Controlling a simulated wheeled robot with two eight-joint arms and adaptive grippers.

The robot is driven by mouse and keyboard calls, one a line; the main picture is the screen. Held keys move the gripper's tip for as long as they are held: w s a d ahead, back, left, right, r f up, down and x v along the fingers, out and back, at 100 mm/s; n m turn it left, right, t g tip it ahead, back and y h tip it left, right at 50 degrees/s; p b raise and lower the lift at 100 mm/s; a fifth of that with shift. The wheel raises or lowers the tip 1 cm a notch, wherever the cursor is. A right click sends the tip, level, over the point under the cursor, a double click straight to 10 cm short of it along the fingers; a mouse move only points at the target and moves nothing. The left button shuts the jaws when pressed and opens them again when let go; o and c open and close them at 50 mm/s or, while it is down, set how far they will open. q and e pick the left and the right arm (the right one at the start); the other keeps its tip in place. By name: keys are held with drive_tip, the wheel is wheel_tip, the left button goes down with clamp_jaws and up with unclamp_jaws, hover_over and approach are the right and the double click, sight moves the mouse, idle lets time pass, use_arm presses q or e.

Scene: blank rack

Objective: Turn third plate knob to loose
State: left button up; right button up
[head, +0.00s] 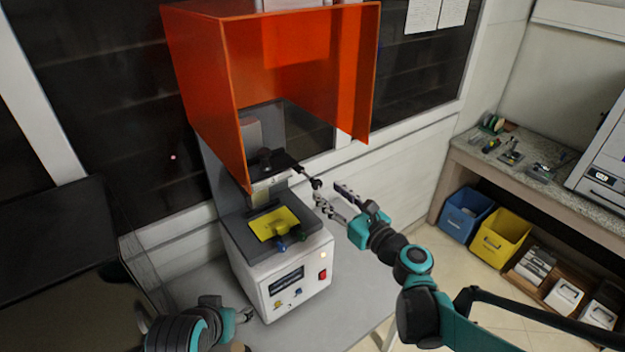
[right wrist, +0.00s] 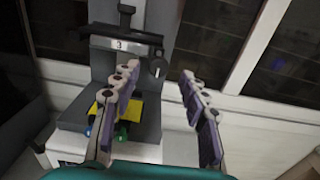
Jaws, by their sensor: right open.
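A machine with a white base (head: 290,292) stands on the table under a raised orange cover (head: 205,80). Its dark plate carrier (head: 265,162) bears a label "3" (right wrist: 119,45) in the right wrist view. A small dark knob (head: 316,184) sticks out from the carrier's right side; it also shows in the right wrist view (right wrist: 158,68). My right gripper (head: 328,193) is open and empty, its fingers pointing toward the knob, one on each side in the wrist view. I cannot tell whether they touch it. My left gripper (head: 245,314) is low, beside the base's front.
A yellow tray (head: 268,222) with blue and green knobs sits on the base below the carrier. A wall and window frame stand behind. Blue (head: 465,212) and yellow (head: 498,238) bins are under the right bench. Free table lies right of the machine.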

sight(319, 185)
drive_tip(key=x, duration=0.5)
drive_tip(key=shift+w+a, duration=0.25)
drive_tip(key=shift+w, duration=0.05)
clamp_jaws()
